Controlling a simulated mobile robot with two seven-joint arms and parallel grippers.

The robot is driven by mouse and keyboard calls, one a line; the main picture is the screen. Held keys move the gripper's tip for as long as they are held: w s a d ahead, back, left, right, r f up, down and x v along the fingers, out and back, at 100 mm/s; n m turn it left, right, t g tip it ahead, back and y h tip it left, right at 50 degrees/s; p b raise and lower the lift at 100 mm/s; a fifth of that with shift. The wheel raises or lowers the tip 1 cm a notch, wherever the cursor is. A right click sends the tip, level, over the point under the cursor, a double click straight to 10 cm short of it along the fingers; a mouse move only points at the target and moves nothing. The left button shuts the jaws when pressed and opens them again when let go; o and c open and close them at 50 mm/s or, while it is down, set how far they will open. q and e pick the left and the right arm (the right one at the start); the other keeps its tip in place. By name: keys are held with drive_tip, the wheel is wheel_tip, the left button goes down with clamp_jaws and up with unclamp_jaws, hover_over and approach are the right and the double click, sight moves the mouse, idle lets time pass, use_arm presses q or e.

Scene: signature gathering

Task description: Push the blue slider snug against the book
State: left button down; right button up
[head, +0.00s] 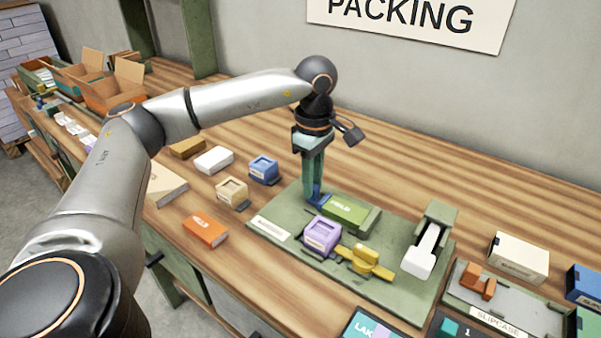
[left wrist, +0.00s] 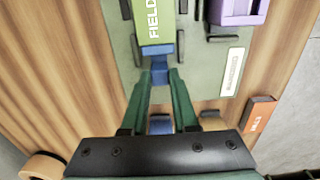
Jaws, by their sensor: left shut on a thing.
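The blue slider (head: 322,201) is on the green board (head: 400,303), at the left end of the green book (head: 346,212). My left gripper (head: 314,196) points down with its fingers shut on the slider. In the left wrist view, the slider (left wrist: 160,72) sits between the fingertips (left wrist: 160,82). Its far end meets or nearly meets the end of the book, marked FIELD (left wrist: 153,20); I cannot tell whether a thin gap is left. My right gripper is in neither view.
A purple block (head: 322,234) and a yellow clamp-like part (head: 364,259) stand in front of the book. A white-handled lever (head: 422,250) is at the board's right. An orange book (head: 205,230) and a blue block (head: 264,169) lie left. The table behind is clear.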

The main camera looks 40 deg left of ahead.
sight(315, 187)
use_arm(q)
drive_tip(key=shift+d, duration=0.35)
drive_tip(key=c, duration=0.8)
unclamp_jaws()
drive_tip(key=shift+d, duration=0.1)
drive_tip(key=shift+c, duration=0.2)
drive_tip(key=shift+o, duration=0.8)
wheel_tip(315, 187, up, 12)
drive_tip(key=p, duration=0.1)
drive_tip(key=shift+r+p, duration=0.25)
drive_tip(key=shift+p, duration=0.1)
